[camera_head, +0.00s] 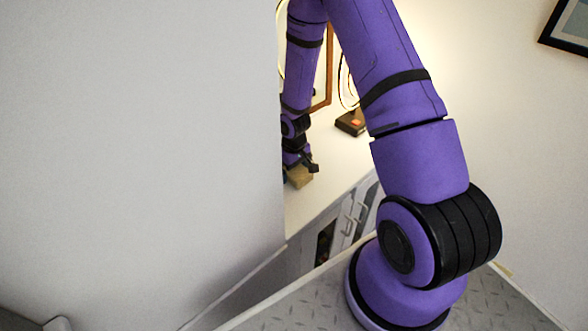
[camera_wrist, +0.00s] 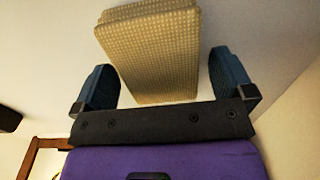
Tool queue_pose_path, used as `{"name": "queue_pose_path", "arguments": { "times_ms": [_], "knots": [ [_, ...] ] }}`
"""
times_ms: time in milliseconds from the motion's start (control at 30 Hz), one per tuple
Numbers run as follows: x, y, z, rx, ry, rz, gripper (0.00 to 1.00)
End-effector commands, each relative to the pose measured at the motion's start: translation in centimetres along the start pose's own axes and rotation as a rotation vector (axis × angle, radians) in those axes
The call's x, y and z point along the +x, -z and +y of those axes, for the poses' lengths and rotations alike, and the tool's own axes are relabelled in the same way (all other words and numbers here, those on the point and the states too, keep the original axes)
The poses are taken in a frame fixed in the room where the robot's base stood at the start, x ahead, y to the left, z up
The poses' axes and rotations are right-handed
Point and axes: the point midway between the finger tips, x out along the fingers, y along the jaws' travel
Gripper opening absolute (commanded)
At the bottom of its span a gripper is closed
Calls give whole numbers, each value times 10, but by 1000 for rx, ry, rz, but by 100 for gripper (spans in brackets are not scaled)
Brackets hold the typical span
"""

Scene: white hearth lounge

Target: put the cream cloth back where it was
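The cream cloth (camera_wrist: 155,50) is a folded, block-like bundle with a fine woven pattern. In the wrist view it lies between the two dark fingers of my gripper (camera_wrist: 162,62), with a narrow gap showing on each side. My gripper is open around it. In the head view, the cloth (camera_head: 299,179) shows as a small tan block on the white top, directly below my gripper (camera_head: 301,164). Part of the cloth is hidden by the gripper there, and I cannot tell whether its underside touches the top.
The white top (camera_head: 325,192) runs along the wall, with a cabinet front (camera_head: 345,222) below. A dark-based item (camera_head: 351,122) stands farther back, near a wooden-framed mirror (camera_head: 325,75). A large pale wall (camera_head: 140,130) blocks the left side. The top is clear right of the cloth.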

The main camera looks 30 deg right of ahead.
Motion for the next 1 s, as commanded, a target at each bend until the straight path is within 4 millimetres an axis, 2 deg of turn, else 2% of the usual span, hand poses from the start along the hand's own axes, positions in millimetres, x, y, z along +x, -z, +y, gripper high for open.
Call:
{"name": "queue_pose_path", "arguments": {
  "times_ms": [267,367,800,1000],
  "knots": [
    [-8,1,0,1,0,3,100],
    [-21,1,1,2,0,3,100],
    [-96,1,0,0,-1,4,100],
    [-116,0,0,0,0,2,100]
  ]
}}
